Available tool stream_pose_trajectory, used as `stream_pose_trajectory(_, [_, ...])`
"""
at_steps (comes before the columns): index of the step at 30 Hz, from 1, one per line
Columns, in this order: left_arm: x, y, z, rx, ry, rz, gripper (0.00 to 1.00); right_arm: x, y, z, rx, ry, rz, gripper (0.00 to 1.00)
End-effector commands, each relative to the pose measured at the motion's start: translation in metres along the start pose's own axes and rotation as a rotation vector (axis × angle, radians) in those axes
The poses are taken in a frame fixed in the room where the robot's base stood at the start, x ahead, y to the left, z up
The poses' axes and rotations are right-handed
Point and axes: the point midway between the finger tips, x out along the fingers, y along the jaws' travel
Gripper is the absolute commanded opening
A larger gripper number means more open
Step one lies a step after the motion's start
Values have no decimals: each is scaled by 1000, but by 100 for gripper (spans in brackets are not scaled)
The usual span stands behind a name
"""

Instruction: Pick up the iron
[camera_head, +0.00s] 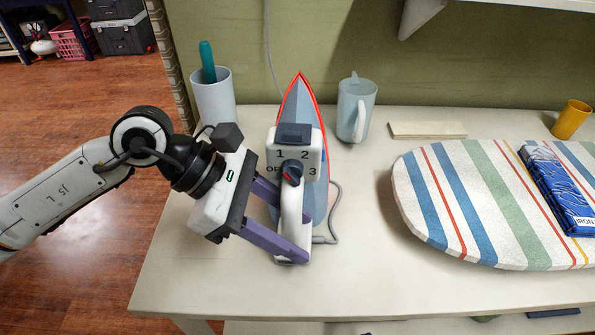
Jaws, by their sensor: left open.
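The iron (304,103) stands upright on its heel on the white table, its pointed tip up and its blue-grey soleplate toward the wall. Its white handle and dial face me. A grey cord lies on the table to its right. My left gripper (292,222) comes in from the left and is open. Its two purple fingers lie at the iron's handle, one higher and one lower. The fingers partly hide the handle, and I cannot tell whether they touch it. My right gripper is not in view.
A white cup (213,100) with a teal item stands behind my gripper. A light blue pitcher (356,109) stands right of the iron. A striped ironing board (480,210) bearing a blue packet (560,192) fills the right. The table's front left (200,285) is clear.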

Motion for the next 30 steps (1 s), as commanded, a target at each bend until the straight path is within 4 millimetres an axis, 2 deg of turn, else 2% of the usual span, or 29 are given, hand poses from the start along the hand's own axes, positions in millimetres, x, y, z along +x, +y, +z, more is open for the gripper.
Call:
stream_pose_trajectory(6, [1, 0, 0, 0, 0, 1, 44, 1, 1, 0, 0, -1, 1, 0])
stream_pose_trajectory(14, [0, 0, 0, 0, 0, 0, 0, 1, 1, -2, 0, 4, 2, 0])
stream_pose_trajectory(25, [-3, 2, 5, 12, -9, 10, 0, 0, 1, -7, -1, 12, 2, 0])
stream_pose_trajectory(30, [-14, 3, 16, 16, -10, 11, 0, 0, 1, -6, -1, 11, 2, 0])
